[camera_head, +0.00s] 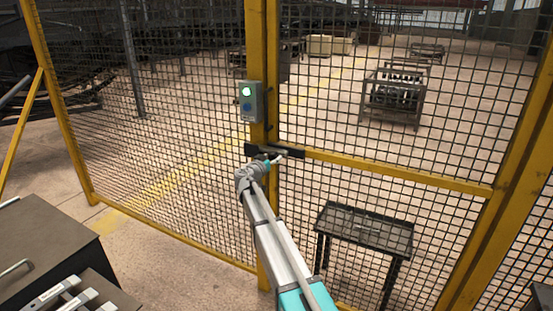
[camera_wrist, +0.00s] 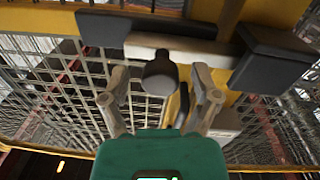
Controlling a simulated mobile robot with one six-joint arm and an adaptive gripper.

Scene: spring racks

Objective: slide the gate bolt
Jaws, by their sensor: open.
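The gate bolt (camera_head: 274,151) is a dark horizontal piece where the yellow gate rail meets the yellow post. In the wrist view its pale bar (camera_wrist: 185,50) runs between two dark housings (camera_wrist: 135,27), and a dark round knob (camera_wrist: 159,74) sticks out towards me. My gripper (camera_wrist: 160,94) is open, with a finger on each side of the knob and a gap on both sides. In the head view my gripper (camera_head: 265,163) is at the bolt, hiding part of it. Whether it touches the bolt there cannot be told.
A grey control box (camera_head: 249,101) with a lit green light is on the post above the bolt. Mesh panels (camera_head: 185,110) stand on both sides. A dark table (camera_head: 365,229) is behind the gate. A dark cabinet (camera_head: 38,242) stands at the lower left.

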